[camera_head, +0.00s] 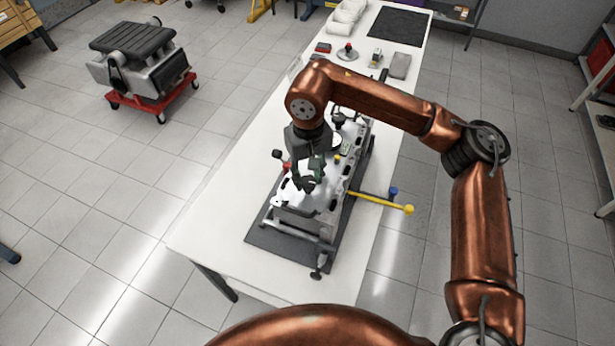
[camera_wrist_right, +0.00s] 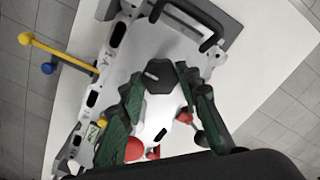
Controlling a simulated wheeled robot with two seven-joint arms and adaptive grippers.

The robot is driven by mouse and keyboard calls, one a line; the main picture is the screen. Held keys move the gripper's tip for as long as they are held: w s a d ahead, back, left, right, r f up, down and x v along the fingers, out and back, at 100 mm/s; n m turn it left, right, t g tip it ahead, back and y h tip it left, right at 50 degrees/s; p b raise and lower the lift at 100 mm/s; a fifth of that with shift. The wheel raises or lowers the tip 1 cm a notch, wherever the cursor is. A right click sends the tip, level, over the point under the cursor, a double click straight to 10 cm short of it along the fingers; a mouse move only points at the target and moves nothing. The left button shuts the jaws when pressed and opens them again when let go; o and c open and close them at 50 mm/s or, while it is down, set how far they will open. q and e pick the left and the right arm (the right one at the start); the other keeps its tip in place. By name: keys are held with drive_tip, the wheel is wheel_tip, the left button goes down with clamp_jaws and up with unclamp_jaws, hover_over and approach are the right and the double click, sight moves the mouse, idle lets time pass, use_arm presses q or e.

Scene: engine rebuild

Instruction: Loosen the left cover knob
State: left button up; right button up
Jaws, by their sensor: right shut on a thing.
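The engine (camera_head: 284,208), a pale grey block with a white cover (camera_head: 321,197), lies on the white table. A dark cover knob (camera_wrist_right: 159,73) stands on the white cover in the right wrist view. My right gripper (camera_head: 306,182) reaches down over the near part of the cover. Its two green-and-black fingers are closed around the sides of the knob. In the head view the gripper largely hides this knob. My left gripper is not in view.
A yellow bar (camera_head: 381,202) with a ball end sticks out right of the engine, beside a blue-tipped part (camera_head: 393,191). A red-based black knob (camera_head: 278,155) rises at the engine's left. Small parts stand on the table (camera_head: 217,215) at the back; its left side is clear.

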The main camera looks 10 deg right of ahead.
sight(308, 181)
drive_tip(key=shift+r, duration=0.1)
idle(0.4)
drive_tip(key=o, duration=1.2)
drive_tip(key=shift+c, duration=0.2)
wheel_tip(308, 181, up, 12)
drive_tip(key=shift+a, duration=0.1)
